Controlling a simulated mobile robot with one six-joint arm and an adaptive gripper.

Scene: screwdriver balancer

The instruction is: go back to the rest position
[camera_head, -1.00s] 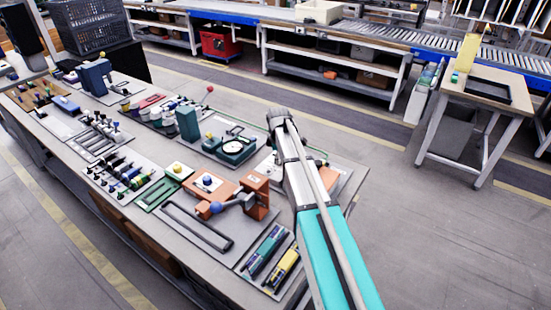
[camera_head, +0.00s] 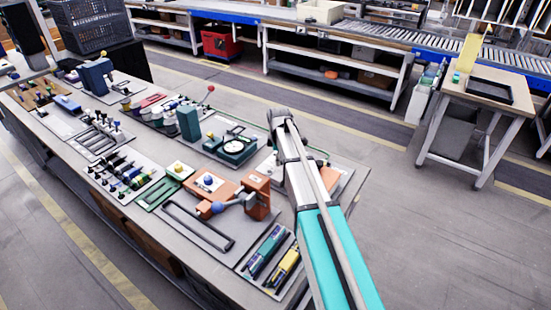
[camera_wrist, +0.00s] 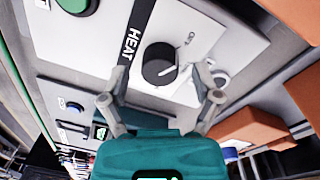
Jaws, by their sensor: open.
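In the wrist view my gripper (camera_wrist: 162,76) is open and empty, its two fingers spread apart. A black round knob (camera_wrist: 160,64) on a white panel marked HEAT (camera_wrist: 134,42) shows between the fingertips. I cannot tell how far the knob is from the fingers. In the head view my arm (camera_head: 300,185) reaches over the right end of the workbench (camera_head: 190,250); the gripper itself is hidden there.
The bench holds an orange vise-like fixture (camera_head: 255,195), a green dial device (camera_head: 236,148), a dark green block (camera_head: 188,123) and trays of small tools. A side table (camera_head: 478,88) stands at the right. The floor (camera_head: 450,240) right of the bench is clear.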

